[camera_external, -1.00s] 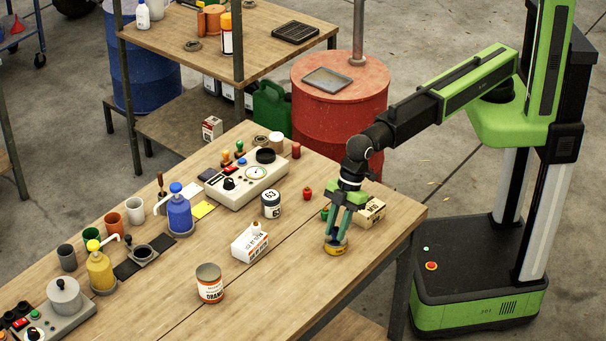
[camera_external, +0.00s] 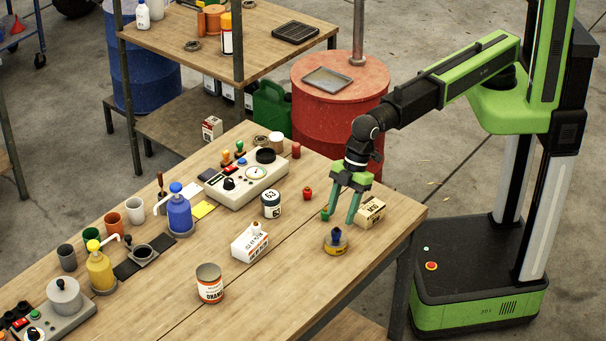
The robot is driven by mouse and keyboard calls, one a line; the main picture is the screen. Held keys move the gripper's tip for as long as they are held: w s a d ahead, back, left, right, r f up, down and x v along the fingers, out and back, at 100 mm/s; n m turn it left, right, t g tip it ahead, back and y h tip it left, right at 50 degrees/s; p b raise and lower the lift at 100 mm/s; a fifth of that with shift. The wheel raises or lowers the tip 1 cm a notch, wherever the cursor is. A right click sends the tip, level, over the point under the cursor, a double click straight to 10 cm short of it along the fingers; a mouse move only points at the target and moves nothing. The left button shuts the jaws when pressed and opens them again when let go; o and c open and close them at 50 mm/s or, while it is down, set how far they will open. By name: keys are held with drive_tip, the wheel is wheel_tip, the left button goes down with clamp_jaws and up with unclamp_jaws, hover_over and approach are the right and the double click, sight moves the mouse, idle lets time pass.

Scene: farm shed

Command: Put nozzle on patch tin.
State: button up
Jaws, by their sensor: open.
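The patch tin (camera_external: 337,249), a low round yellow tin, lies on the near right part of the workbench. A small dark blue piece, which looks like the nozzle (camera_external: 336,237), stands on top of the tin, about at its middle. Its fine shape is too small to tell. My gripper (camera_external: 339,218) is open and empty, its two teal fingers pointing down just above the nozzle. The fingertips appear clear of the nozzle and the tin.
A small cardboard box (camera_external: 370,211) stands right of my gripper. A small green object (camera_external: 325,214) is close to the left finger. The near bench is clear.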

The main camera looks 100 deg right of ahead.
drive_tip(key=p+v, duration=0.4)
drive_tip(key=v, duration=0.2)
drive_tip(key=shift+r, duration=0.2)
drive_tip(key=d+f+m+g+h, duration=0.15)
drive_tip(key=d+m, duration=0.35)
drive_tip(key=d, duration=2.5)
drive_tip(key=s+d+m+g+h, duration=0.1)
drive_tip(key=s+d+m, duration=0.1)
drive_tip(key=d, duration=0.6)
drive_tip(key=s+d+m, duration=0.2)
drive_tip(key=s+d, duration=0.1)
drive_tip(key=d, duration=0.5)
drive_tip(key=shift+s+d+f+g+h, duration=0.15)
drive_tip(key=shift+s+d+g+h, duration=0.2)
